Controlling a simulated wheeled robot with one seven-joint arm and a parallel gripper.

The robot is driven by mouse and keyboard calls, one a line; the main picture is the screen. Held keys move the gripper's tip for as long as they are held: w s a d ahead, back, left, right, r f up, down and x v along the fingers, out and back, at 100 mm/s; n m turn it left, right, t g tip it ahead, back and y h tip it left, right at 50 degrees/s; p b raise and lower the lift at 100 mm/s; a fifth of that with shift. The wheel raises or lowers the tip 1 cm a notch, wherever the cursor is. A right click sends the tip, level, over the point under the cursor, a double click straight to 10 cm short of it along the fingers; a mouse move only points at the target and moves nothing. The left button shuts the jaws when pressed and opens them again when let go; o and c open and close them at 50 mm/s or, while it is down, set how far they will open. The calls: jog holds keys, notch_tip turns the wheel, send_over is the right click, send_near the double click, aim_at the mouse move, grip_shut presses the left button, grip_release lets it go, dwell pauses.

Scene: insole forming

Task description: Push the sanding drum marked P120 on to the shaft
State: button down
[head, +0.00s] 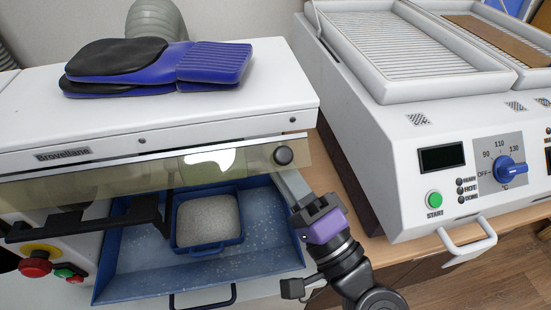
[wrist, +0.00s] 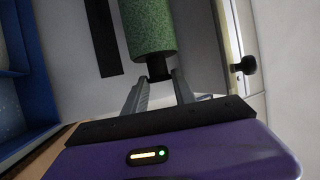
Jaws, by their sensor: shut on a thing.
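In the wrist view a green, grainy sanding drum (wrist: 149,28) stands out ahead of my gripper (wrist: 160,82). Its upper end is cut off by the picture's edge, and I can read no P120 mark on it. My gripper's two grey fingers are closed on the black stub (wrist: 158,68) at the drum's near end. In the head view my gripper (head: 283,175) reaches up to the machine's right side, its fingertips at the clear shield. The drum is hidden there. I cannot make out the shaft in either view, nor whether the drum is on it.
The tinted shield (head: 120,171) with a black knob (head: 284,155) hangs close to my fingers. Below are a blue tray (head: 265,255) and a blue box of grey grit (head: 208,222). A black bracket (head: 85,222) is at left. A white heater (head: 400,150) stands right.

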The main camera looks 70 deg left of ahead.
jog(key=shift+s, duration=0.7)
dwell(0.3)
jog(key=shift+b, duration=0.5)
dwell(0.8)
jog(key=shift+s+a+b, duration=0.1)
jog(key=shift+s+b, duration=0.25)
jog(key=shift+s, duration=1.55)
dwell(2.0)
jog(key=shift+s+r+b, duration=0.2)
jog(key=shift+s+b, duration=0.1)
jog(key=shift+s, duration=0.1)
dwell(1.2)
jog(key=c, duration=1.1)
grip_release()
jog(key=shift+o, duration=0.8)
jog(key=shift+f, duration=0.1)
